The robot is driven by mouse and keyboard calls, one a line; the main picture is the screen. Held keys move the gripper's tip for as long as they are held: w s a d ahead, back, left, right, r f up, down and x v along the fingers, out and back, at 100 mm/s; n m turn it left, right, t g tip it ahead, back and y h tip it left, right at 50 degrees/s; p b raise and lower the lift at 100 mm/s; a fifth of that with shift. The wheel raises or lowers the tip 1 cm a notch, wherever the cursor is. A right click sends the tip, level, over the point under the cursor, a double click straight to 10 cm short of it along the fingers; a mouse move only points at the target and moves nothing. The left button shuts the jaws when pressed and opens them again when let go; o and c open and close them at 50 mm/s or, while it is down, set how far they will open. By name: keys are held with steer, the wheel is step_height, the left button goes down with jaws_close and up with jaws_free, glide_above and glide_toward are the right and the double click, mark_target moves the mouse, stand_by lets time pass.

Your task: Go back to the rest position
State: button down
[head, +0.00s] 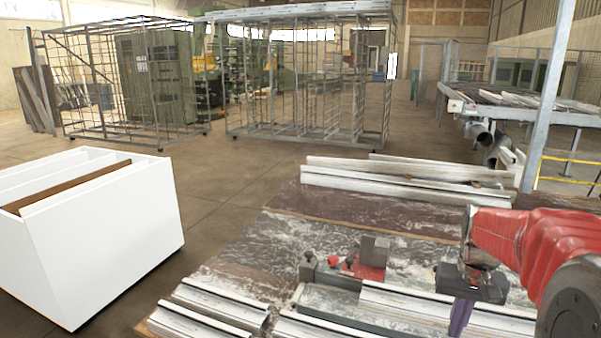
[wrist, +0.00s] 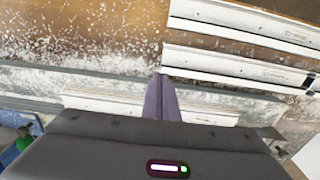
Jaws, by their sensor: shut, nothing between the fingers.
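My gripper (head: 460,318) hangs at the end of my red arm at the right of the head view, over the front right of the bench (head: 345,240). Its purple fingers (wrist: 161,98) show in the wrist view, pressed together with nothing between them. Below the fingers a white profile (head: 410,304) lies along the bench. The lower fingertips are cut off or hard to make out in the head view.
More white profiles (head: 215,305) lie at the bench's front left, and others (head: 390,188) lie along its back. A white bin with compartments (head: 110,240) stands on the floor to the left. Metal cage racks (head: 305,135) stand behind. The floor between is clear.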

steer(key=s+a+r+n+t, duration=0.2)
steer(key=s+a, duration=0.6)
steer(key=a, duration=0.1)
steer(key=s+a+r+n+t, duration=0.2)
steer(key=s+a+r+t, duration=0.1)
steer(key=s+a, duration=0.6)
steer(key=shift+s+r, duration=0.2)
steer(key=shift+r, duration=0.15)
stand_by(0.8)
